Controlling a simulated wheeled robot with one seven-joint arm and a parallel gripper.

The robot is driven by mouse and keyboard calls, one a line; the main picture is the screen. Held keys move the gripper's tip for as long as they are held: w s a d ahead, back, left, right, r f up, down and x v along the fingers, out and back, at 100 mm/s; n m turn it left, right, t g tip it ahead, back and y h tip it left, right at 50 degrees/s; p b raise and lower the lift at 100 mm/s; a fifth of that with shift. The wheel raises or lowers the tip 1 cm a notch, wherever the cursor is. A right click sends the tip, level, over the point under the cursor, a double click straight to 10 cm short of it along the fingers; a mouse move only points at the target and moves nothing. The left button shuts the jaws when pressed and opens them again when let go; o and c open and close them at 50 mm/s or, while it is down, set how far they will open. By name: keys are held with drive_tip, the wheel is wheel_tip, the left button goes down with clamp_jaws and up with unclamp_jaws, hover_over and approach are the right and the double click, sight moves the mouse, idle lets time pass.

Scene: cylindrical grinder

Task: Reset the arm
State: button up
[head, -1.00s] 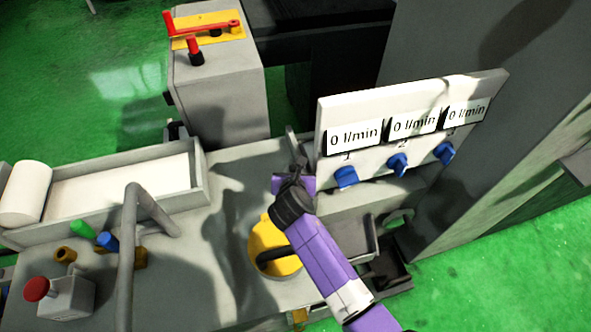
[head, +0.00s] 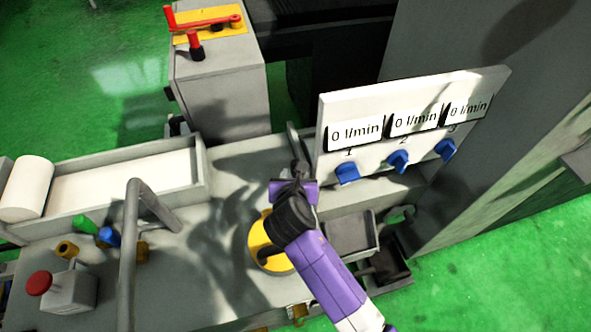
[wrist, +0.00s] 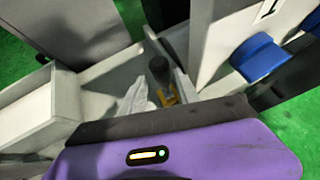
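My purple and black arm reaches up from the bottom right in the head view. My gripper (head: 298,170) is at its far end, above the grey machine bed, just left of the white flow panel (head: 335,105). Its fingers look small and dark there, and I cannot make out a gap between them. I see nothing clearly held. A yellow round part (head: 262,245) lies partly hidden behind my arm.
Blue knobs (head: 347,173) sit under displays reading 0 l/min. A bent grey pipe (head: 130,240), a red button box (head: 68,290) and a white roll (head: 26,188) stand left. Red levers (head: 195,45) top the rear cabinet. Small grey trays (head: 350,235) lie right of my arm.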

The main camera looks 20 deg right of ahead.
drive_tip(key=shift+s+a+r, duration=0.1)
drive_tip(key=shift+s+r, duration=0.15)
drive_tip(key=shift+s, duration=0.05)
idle(0.4)
drive_tip(key=shift+w+a+r+m, duration=0.15)
drive_tip(key=shift+w+a+m, duration=0.1)
drive_tip(key=shift+m, duration=0.35)
drive_tip(key=w+a+r+m+t+y, duration=0.1)
drive_tip(key=a+r+m+t+y, duration=0.15)
drive_tip(key=a+r+m, duration=0.2)
drive_tip(key=s+r+m+t+y, duration=0.2)
drive_tip(key=s+m+y, duration=0.1)
drive_tip(key=s+m, duration=0.4)
drive_tip(key=s+d+r+m, duration=0.2)
drive_tip(key=s+d+m, duration=0.2)
drive_tip(key=s, duration=0.7)
drive_tip(key=s+d+r+m+h+b, duration=0.1)
drive_tip(key=s+d+m, duration=0.3)
drive_tip(key=s+m, duration=0.5)
drive_tip(key=s+d+r+m+h+b, duration=0.1)
drive_tip(key=s+d+r+m, duration=0.2)
drive_tip(key=s, duration=1.2)
drive_tip(key=d+m, duration=0.1)
drive_tip(key=m, duration=0.2)
drive_tip(key=shift+d+m, duration=0.35)
